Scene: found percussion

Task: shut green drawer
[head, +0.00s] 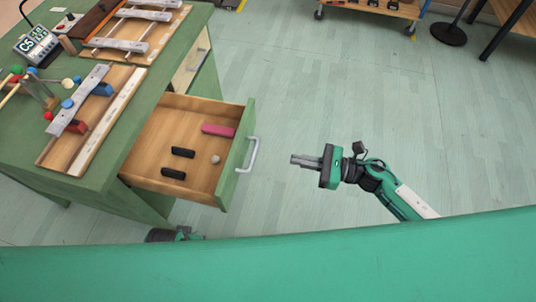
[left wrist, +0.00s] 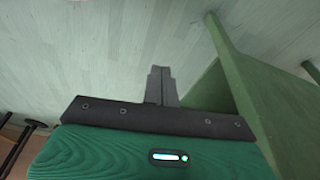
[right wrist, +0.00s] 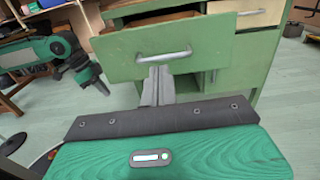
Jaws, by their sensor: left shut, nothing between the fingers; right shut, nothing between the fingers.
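The green drawer (head: 233,165) is pulled well out of the green desk. Its wooden inside holds a pink block (head: 218,130), two black blocks (head: 183,152) and a small grey round thing (head: 215,159). Its silver handle (head: 251,155) faces right. My right gripper (head: 293,160) is shut and empty, a short way right of the handle and apart from it in the head view. In the right wrist view the fingers (right wrist: 157,70) point at the drawer front (right wrist: 205,42), just below the handle. My left gripper (left wrist: 162,72) is shut and empty, beside a green panel.
The desk top (head: 110,170) carries wooden boards with metal bars, coloured mallets and a small device (head: 38,44). A wheeled cart (head: 375,8) and a black round stand base (head: 449,34) are at the back.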

